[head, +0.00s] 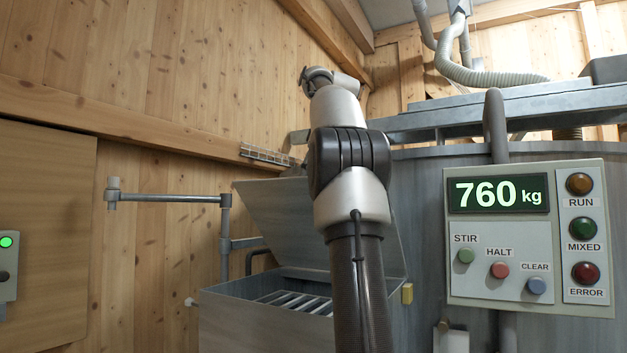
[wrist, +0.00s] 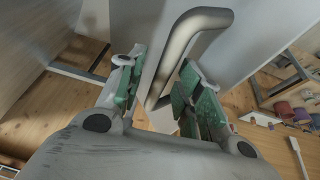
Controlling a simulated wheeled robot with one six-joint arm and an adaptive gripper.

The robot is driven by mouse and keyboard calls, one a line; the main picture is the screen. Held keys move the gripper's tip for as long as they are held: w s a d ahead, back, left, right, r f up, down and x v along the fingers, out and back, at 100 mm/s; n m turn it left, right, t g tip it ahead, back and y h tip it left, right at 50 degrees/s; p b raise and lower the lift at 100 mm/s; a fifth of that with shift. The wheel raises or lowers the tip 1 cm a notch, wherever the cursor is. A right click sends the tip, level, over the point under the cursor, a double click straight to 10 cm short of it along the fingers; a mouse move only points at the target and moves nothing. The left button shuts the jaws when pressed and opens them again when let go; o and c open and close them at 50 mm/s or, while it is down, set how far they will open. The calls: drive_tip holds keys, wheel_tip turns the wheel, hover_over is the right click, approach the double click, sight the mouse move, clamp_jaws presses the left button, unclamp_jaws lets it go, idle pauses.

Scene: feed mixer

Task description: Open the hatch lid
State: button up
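The hatch lid (head: 290,215) is a grey metal panel. In the head view it stands tilted up over the hatch box (head: 240,315), and the barred opening shows below it. My arm hides the middle of the lid. In the wrist view the bent metal handle (wrist: 178,48) stands out from the grey lid surface (wrist: 245,45). My gripper (wrist: 160,62), with green pads, has its fingers apart on either side of the handle. A gap shows between the left finger and the handle; the right finger is close to it, and contact is unclear. The head view does not show the fingers clearly.
The control panel (head: 525,240) reads 760 kg and sits on the mixer wall right of my arm. A pipe rail (head: 170,198) juts out at left of the hatch. A wooden wall (head: 150,60) stands behind. The wrist view shows small items (wrist: 290,112) at right.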

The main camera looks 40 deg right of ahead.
drive_tip(key=shift+d+r, duration=0.1)
drive_tip(key=shift+r, duration=0.1)
drive_tip(key=s, duration=0.4)
drive_tip(key=s+d, duration=0.1)
drive_tip(key=s, duration=0.3)
drive_tip(key=s+d, duration=0.1)
drive_tip(key=s, duration=0.3)
drive_tip(key=shift+s+d+r, duration=0.1)
drive_tip(key=shift+d+r, duration=0.1)
